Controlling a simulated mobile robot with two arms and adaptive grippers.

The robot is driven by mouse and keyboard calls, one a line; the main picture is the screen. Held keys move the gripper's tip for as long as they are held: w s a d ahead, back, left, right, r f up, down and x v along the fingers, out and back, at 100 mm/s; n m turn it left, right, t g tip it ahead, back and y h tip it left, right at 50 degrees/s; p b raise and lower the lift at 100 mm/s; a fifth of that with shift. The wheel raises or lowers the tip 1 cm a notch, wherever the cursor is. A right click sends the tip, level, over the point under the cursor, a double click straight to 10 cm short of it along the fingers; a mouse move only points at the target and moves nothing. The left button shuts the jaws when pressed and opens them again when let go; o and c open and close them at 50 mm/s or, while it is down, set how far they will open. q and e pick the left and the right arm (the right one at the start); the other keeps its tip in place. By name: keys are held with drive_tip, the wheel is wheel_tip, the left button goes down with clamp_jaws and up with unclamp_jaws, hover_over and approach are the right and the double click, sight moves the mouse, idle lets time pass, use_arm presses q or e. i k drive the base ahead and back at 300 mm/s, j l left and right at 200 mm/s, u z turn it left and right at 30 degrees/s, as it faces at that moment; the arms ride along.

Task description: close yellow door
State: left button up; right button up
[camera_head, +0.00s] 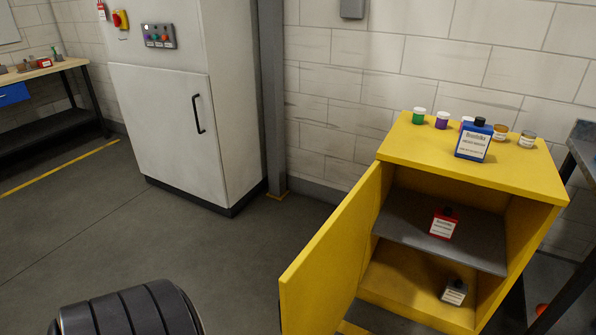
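The yellow door (335,255) stands wide open, swung out to the left from the front of a small yellow cabinet (540,180). Its hinged side meets the cabinet's left front edge. Inside, a red bottle (444,224) stands on the grey shelf (400,228) and a grey bottle (454,292) is on the cabinet floor. A dark, ribbed rounded part, probably of my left arm, shows at the bottom left, apart from the door. Neither gripper's fingers show in the picture.
A blue bottle (474,140) and several small jars, including a green one (418,117), stand on the cabinet top. A white machine cabinet (165,130) is at the back left. A dark table (582,150) is close on the right. The floor left of the door is clear.

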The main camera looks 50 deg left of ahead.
sight(318, 289)
drive_tip(key=j, duration=0.65)
drive_tip(key=k+j+z, duration=0.15)
drive_tip(key=j, duration=1.1)
drive_tip(key=k+j+z, duration=0.1)
drive_tip(key=j, duration=0.55)
